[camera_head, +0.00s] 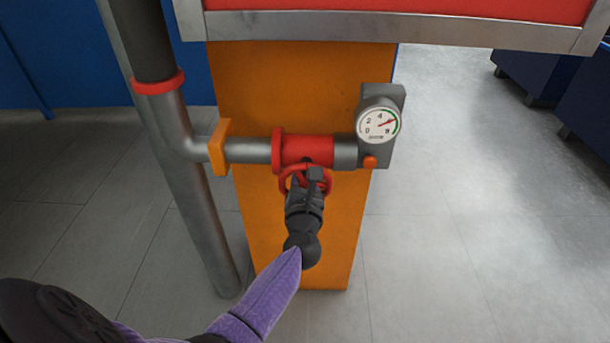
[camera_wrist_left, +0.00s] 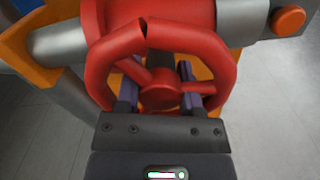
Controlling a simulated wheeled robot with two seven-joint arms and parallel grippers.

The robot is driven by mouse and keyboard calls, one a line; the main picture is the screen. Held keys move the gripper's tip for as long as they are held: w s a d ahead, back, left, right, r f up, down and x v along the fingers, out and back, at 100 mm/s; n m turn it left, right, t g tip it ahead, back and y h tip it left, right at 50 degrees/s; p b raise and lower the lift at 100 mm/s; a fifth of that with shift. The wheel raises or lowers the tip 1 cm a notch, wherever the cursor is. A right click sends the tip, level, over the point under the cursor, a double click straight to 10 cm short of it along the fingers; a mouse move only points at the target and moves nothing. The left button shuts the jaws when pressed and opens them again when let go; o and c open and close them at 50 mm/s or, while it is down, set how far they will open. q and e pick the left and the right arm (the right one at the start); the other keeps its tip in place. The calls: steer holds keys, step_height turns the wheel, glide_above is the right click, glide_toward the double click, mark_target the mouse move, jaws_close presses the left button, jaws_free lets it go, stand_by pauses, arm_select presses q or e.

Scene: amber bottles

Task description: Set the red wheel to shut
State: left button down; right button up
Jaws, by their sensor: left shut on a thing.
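The red wheel (camera_head: 289,176) is mounted on the red valve body (camera_head: 305,149) of a horizontal grey pipe, in front of an orange post. My left gripper (camera_head: 313,184) is at the wheel and partly hides it. In the left wrist view the wheel (camera_wrist_left: 222,53) fills the upper middle, with a dark notch at the top of its rim. There the fingers of my left gripper (camera_wrist_left: 158,92) reach in on both sides of the hub and are shut on the wheel. My right gripper is not in view.
A round gauge (camera_head: 378,123) with its needle at the right sits right of the valve. A vertical grey pipe (camera_head: 187,170) stands left, joined through an orange flange (camera_head: 218,147). A red panel with a grey edge (camera_head: 400,28) overhangs above.

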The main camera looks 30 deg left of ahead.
arm_select(q)
steer(key=m+p, duration=0.1)
steer(key=m, duration=0.2)
steer(key=shift+m, duration=0.4)
steer(key=m+p, duration=0.1)
steer(key=m, duration=0.3)
steer(key=shift+m+p, duration=0.3)
steer(key=shift+p, duration=0.1)
steer(key=m+p, duration=0.1)
steer(key=m, duration=0.3)
steer(key=shift+f+m+p, duration=0.1)
steer(key=shift+m+p, duration=0.55)
steer(key=shift+m, duration=1.85)
steer(key=c, duration=0.5)
jaws_free()
